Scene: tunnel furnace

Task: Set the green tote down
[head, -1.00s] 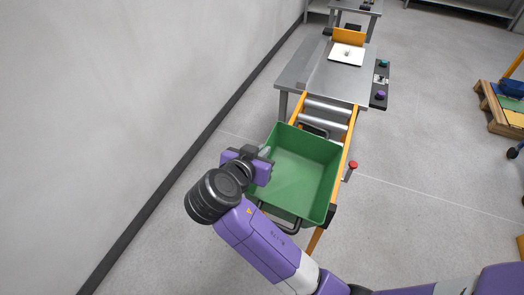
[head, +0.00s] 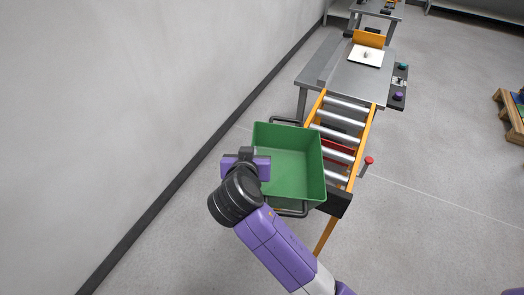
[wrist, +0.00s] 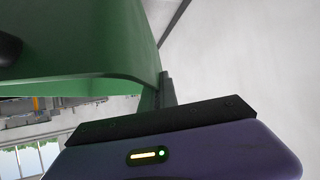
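The green tote (head: 292,170) is empty and roughly level in the head view, with black bar handles at its far and near ends. My gripper (head: 258,168) is at its left wall and appears closed on it; the fingertips are mostly hidden. In the wrist view, the tote (wrist: 90,45) fills the upper left, with my gripper's dark finger (wrist: 166,90) against its edge. The tote overlaps the left side of the roller conveyor (head: 342,120) in the picture and hides part of its left orange rail. Its height above the conveyor or floor cannot be told.
A grey metal table (head: 350,80) adjoins the conveyor's far end, with a white plate (head: 366,55) on it. A red knob (head: 368,160) stands right of the rail. A wall (head: 130,100) runs along the left. Floor is open between wall and conveyor. A pallet (head: 510,115) is far right.

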